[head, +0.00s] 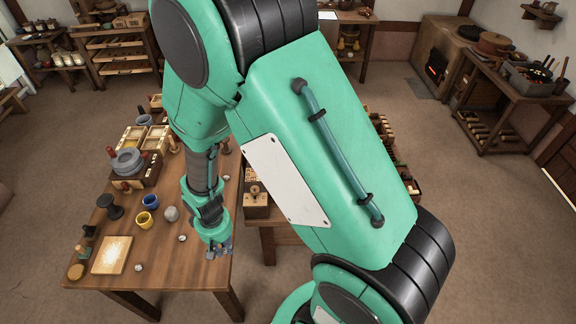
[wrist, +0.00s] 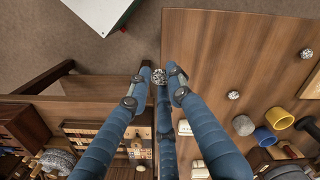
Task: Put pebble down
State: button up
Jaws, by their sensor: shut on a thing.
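My gripper (wrist: 160,73) is shut on a speckled grey pebble (wrist: 158,77), held between the fingertips in the wrist view. The pebble lines up with the edge of the wooden table (wrist: 210,50); its height above the table is hard to tell. In the head view my gripper (head: 219,249) is low at the table's front right edge, and I cannot make out the held pebble there. Two similar pebbles lie loose on the table, one nearer (wrist: 233,95) and one farther (wrist: 305,54); they also show in the head view (head: 182,238) and (head: 138,267).
A round grey stone (head: 171,214), a yellow cup (head: 146,221), a blue cup (head: 151,201), a dark spool (head: 109,206) and a pale board (head: 111,255) stand on the table. A lower wooden rack with boxes (head: 257,205) adjoins its right side. The table's front middle is clear.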

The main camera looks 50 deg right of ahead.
jog(key=w+d+n, duration=0.1)
jog(key=w+d, duration=0.5)
jog(key=d, duration=0.4)
jog(key=w+d+n, duration=0.2)
jog(key=w+d, duration=0.5)
jog(key=d, duration=0.4)
jog(key=d+n, duration=0.3)
jog(key=d, duration=2.5)
jog(key=f, duration=1.4)
jog(key=shift+s+a+f, duration=0.1)
jog(key=shift+a+f, duration=0.1)
jog(key=shift+f, duration=0.5)
